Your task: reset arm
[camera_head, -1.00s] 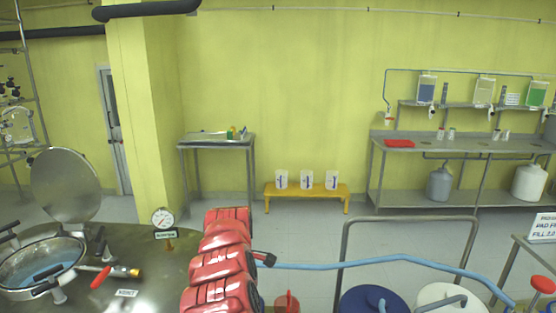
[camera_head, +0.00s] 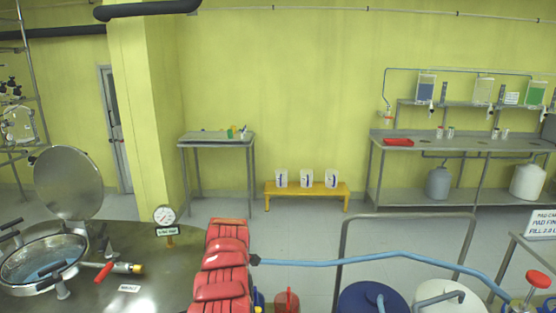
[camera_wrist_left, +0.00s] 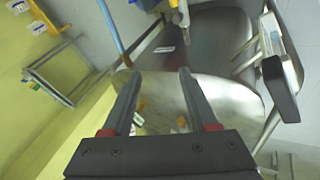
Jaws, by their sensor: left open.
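My left gripper (camera_wrist_left: 160,72) shows in the left wrist view. Its two grey fingers stand apart, with red at their bases, and nothing is between them. Behind the fingers is a rounded steel surface (camera_wrist_left: 225,92), which looks apart from them. I cannot make out the left gripper's fingers in the head view. My right gripper shows in neither view.
A steel vessel with an open round lid (camera_head: 68,183) and a gauge (camera_head: 165,215) stands at the lower left. A blue pipe (camera_head: 400,256) runs above blue (camera_head: 350,298) and white drums at the lower right. A yellow bench (camera_head: 305,187) stands by the wall.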

